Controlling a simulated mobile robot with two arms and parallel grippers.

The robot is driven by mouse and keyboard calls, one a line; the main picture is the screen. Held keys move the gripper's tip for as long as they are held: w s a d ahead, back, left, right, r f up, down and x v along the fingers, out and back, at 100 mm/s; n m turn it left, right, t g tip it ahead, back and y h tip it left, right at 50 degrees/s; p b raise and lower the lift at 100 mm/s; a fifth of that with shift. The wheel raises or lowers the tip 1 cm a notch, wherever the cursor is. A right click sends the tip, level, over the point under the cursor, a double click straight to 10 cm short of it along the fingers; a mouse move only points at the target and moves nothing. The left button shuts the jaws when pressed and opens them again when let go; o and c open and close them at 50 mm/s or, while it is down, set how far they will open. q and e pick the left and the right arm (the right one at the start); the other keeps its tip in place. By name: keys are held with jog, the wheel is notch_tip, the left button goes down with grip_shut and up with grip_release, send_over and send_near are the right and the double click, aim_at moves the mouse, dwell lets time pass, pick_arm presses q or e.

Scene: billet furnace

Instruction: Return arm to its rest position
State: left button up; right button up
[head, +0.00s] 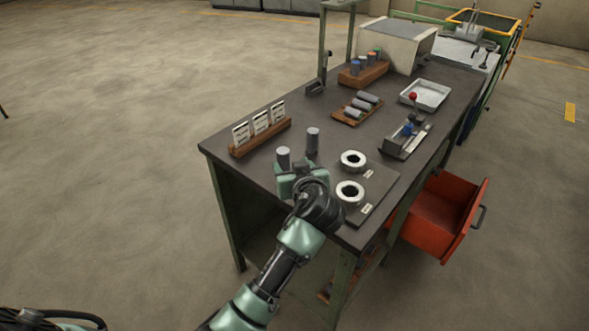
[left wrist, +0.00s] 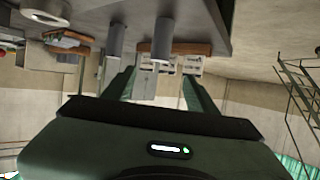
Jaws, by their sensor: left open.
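My left arm reaches in from the bottom of the head view, over the near edge of the dark workbench (head: 240,165). Its left gripper (head: 297,172) is open near two upright grey cylinders, the nearer one (head: 283,158) and the farther one (head: 313,139). In the left wrist view, which looks upside down, the open fingers (left wrist: 160,84) point toward one cylinder (left wrist: 162,38), with the other (left wrist: 115,38) to its left. No cylinder appears gripped. The fingertips are partly hidden in the head view. My right gripper is out of view.
Two white rings (head: 350,192) lie on a dark plate right of the gripper. A wooden card holder (head: 262,138), a rack with cylinders (head: 358,111) and a metal tray (head: 425,95) stand farther back. A red drawer (head: 440,215) sticks out at right.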

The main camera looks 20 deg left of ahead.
pick_arm(q)
jog(key=s+a+f+m+g+h, duration=0.3)
jog(key=s+f+g, duration=0.1)
jog(key=s+f, duration=1)
jog(key=s+d+f+m+g+h, duration=0.1)
jog(key=s+m+g+h, duration=0.15)
jog(key=s, duration=0.85)
jog(key=s+d+f+m+g+h, duration=0.1)
jog(key=s+d+m+h, duration=0.15)
jog(key=s, duration=0.85)
notch_tip(320, 180, down, 25)
jog(key=g, duration=0.2)
jog(key=s+a+f, duration=0.1)
jog(key=s+f, duration=0.8)
jog(key=s+a+f+m, duration=0.1)
jog(key=s+a+f, duration=0.1)
jog(key=s+f, duration=0.6)
jog(key=shift+s+a+f+g+y, duration=0.3)
jog(key=shift+s+f+g, duration=0.05)
jog(key=shift+s+g, duration=0.1)
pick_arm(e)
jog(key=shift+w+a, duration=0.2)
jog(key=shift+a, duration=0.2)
